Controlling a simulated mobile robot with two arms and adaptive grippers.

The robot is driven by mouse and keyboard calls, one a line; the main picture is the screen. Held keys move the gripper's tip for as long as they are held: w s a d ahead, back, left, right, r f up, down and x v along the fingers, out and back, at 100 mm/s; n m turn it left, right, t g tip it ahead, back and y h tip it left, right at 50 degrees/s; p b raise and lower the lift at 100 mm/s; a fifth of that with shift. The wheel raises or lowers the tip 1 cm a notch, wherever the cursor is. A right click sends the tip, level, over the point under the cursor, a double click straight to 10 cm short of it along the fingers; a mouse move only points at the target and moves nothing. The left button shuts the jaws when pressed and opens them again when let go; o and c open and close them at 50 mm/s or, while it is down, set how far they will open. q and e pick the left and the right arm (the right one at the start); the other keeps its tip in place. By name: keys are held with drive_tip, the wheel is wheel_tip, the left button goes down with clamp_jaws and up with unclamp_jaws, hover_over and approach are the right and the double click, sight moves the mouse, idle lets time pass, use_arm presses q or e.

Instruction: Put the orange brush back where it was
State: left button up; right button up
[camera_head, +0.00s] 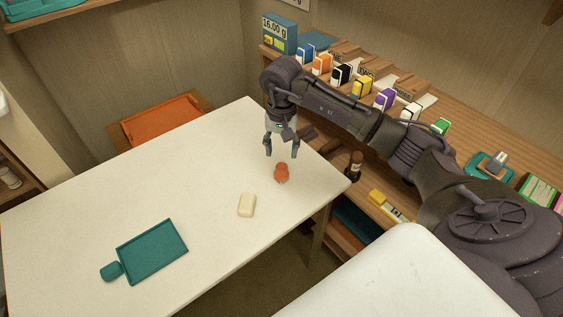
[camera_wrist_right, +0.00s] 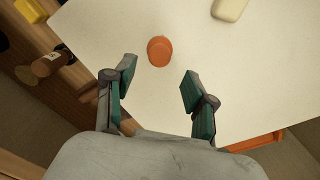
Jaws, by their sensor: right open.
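The orange brush (camera_head: 281,172) stands on the white table (camera_head: 190,160) near its right corner. It looks like a small rounded orange piece, and in the wrist view its round orange top (camera_wrist_right: 160,50) shows. My right gripper (camera_head: 282,152) is open and empty, just behind the brush in the head view. In the wrist view the brush lies beyond the open fingertips (camera_wrist_right: 158,75), apart from both. My left gripper is not in view.
A cream block (camera_head: 247,205) and a teal tray (camera_head: 152,252) with a small teal piece (camera_head: 111,271) beside it lie on the table. A shelf on the right holds several coloured boxes and a brown bottle (camera_head: 354,166).

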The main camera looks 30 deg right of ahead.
sight(282, 166)
drive_tip(key=shift+r, duration=2.4)
